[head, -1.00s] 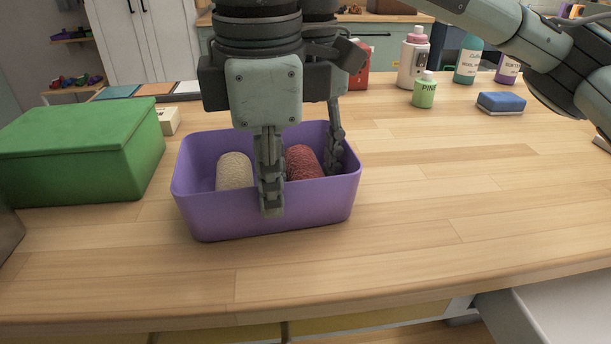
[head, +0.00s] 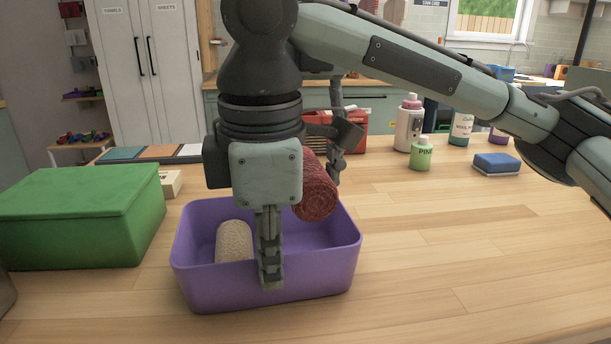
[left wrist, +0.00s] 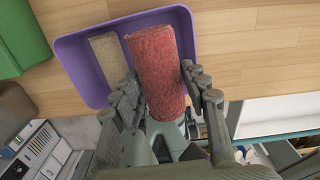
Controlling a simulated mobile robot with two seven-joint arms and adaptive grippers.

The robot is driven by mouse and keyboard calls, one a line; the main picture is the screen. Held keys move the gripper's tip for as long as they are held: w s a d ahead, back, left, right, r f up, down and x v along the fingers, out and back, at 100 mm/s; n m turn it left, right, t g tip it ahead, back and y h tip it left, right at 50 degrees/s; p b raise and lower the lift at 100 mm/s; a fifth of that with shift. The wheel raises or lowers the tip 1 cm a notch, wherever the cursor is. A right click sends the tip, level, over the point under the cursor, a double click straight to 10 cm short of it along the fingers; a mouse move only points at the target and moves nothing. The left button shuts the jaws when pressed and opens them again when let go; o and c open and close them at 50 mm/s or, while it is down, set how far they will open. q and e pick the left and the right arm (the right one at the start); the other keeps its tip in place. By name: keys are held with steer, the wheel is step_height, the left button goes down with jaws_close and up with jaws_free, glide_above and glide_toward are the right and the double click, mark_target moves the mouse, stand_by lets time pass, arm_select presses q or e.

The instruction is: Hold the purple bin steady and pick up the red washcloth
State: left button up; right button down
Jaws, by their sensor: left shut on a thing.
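The purple bin (head: 320,280) stands upright on the wooden table with a rolled beige cloth (head: 234,243) inside at its left. My left gripper (head: 322,172) is shut on the rolled red washcloth (head: 317,196), held tilted above the bin's right rear part. The left wrist view shows the fingers (left wrist: 168,92) on both sides of the red washcloth (left wrist: 155,58), over the bin (left wrist: 188,25). My right gripper (head: 270,284) points down at the bin's front wall, one finger outside it. Its other finger is hidden, as is part of the left gripper behind it.
A lidded green box (head: 80,222) stands left of the bin. A small pale block (head: 171,184) is behind it. A blue sponge (head: 496,163), a green bottle (head: 421,155) and a white bottle (head: 408,128) stand at the back right. The table right of the bin is clear.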

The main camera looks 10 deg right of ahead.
steer(key=c, duration=1.6)
jaws_free()
steer(key=shift+c, duration=0.2)
